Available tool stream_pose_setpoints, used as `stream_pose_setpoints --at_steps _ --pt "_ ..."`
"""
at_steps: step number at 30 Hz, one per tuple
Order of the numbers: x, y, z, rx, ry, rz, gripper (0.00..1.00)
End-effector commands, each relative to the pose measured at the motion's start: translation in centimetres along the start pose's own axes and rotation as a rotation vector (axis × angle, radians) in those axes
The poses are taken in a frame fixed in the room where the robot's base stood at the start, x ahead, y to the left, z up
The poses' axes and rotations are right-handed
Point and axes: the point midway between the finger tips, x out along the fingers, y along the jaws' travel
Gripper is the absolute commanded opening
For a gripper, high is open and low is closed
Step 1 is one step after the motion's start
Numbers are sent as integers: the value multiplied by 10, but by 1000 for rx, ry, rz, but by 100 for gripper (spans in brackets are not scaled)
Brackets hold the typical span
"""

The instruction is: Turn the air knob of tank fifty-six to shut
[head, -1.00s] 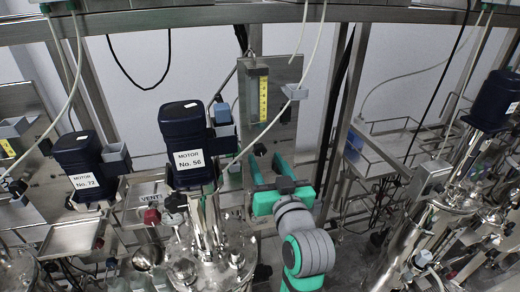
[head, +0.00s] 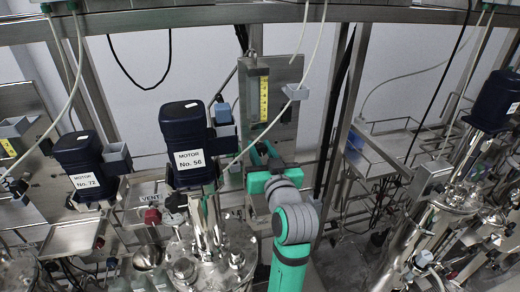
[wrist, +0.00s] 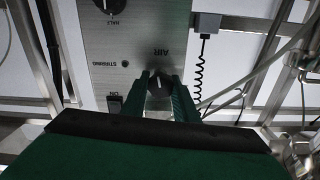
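The motor of tank 56 (head: 188,140) is a dark blue housing labelled "MOTOR No. 56". Behind it and to its right stands a grey control panel (head: 284,90) with a yellow gauge. In the wrist view the panel shows upside down, with the black air knob (wrist: 159,81) by the word "AIR". A pale mark on the knob runs roughly up and down in the picture. My gripper (wrist: 160,84) has its green fingers on either side of the knob. Whether they touch it cannot be made out. In the head view my arm hides the knob.
A "STIRRING" knob (wrist: 109,5) and a black switch (wrist: 114,103) sit left of the air knob in the wrist view. A grey box with a coiled cable (wrist: 206,23) is at right. The tank lid (head: 212,262) with fittings stands left of my arm.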

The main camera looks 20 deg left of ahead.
Motion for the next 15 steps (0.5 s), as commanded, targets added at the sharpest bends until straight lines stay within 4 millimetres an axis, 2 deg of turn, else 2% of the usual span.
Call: stream_pose_setpoints --at_steps 5,15 --pt "0 0 0 21 0 -1 4" --pt "-1 0 0 241 -1 -1 4"
